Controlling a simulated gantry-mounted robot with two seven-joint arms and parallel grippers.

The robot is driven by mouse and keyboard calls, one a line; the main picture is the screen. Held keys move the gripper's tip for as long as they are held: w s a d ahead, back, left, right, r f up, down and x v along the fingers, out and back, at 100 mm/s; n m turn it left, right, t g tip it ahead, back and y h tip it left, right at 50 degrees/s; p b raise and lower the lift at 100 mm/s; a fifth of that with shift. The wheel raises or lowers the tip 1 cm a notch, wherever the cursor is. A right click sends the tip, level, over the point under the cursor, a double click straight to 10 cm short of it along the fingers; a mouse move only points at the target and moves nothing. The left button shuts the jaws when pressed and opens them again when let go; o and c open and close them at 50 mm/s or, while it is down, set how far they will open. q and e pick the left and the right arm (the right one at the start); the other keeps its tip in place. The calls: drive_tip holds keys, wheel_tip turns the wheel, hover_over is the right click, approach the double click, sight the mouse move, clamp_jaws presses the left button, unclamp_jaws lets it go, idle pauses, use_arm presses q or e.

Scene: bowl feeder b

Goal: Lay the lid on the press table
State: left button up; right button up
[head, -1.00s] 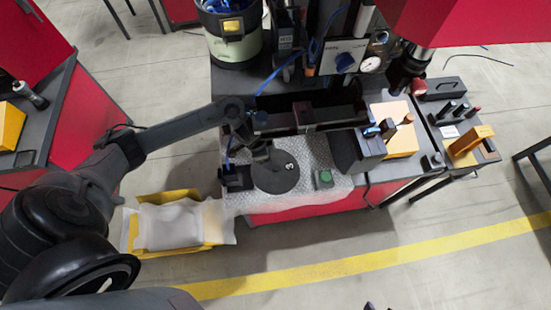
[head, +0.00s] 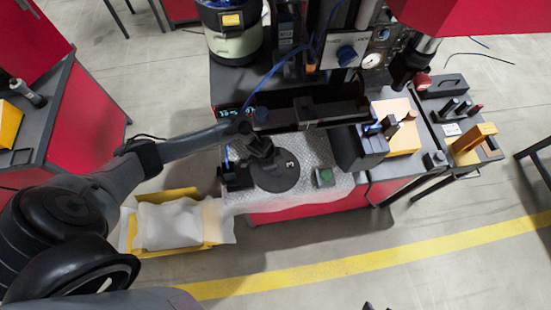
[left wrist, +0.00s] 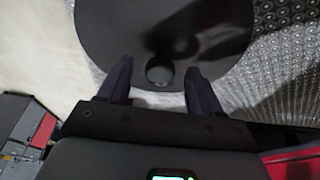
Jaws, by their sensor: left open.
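The lid (head: 276,176) is a flat dark round disc with a white 3 on it. It lies on the bubble-wrap-like sheet (head: 335,190) covering the front of the press table. My left gripper (head: 262,153) is open, just above the lid's far left part. In the left wrist view, the lid (left wrist: 215,40) has a small round knob (left wrist: 160,75) near its edge. The open fingers of my left gripper (left wrist: 158,88) stand on either side of that knob, with gaps visible. My right gripper is not clearly in view.
A green button block (head: 325,177) and a dark box (head: 358,148) stand right of the lid. A dark bar (head: 310,113) runs behind it. A yellow bin (head: 218,228) with a white liner stands on the floor at left.

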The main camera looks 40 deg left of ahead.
use_arm(q)
clamp_jaws()
idle(0.4)
drive_tip(key=shift+r, duration=0.15)
